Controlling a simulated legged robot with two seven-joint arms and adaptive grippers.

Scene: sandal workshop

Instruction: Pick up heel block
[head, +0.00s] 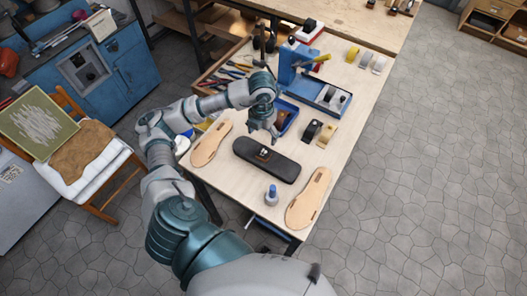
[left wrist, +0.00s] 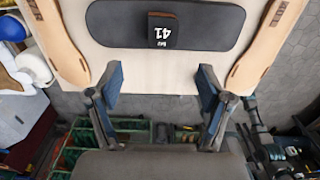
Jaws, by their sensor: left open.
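A small dark heel block (head: 264,153) with brown on it sits on a long black pad (head: 283,166) on the workbench. In the left wrist view the heel block (left wrist: 162,36) shows a white "41" mark and lies on the pad (left wrist: 215,22) near the top of the picture. My left gripper (head: 263,132) is above the bench, near the far edge of the pad. In the left wrist view its two fingers (left wrist: 161,80) are spread with nothing between them. The block is beyond the fingertips, apart from them. My right gripper is in neither view.
Tan soles lie left (head: 211,144) and right (head: 309,198) of the pad. A small blue-capped bottle (head: 272,195) stands near the front edge. A blue tray (head: 285,116), dark and tan pieces (head: 327,134) and a blue tool stand (head: 290,65) are behind.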

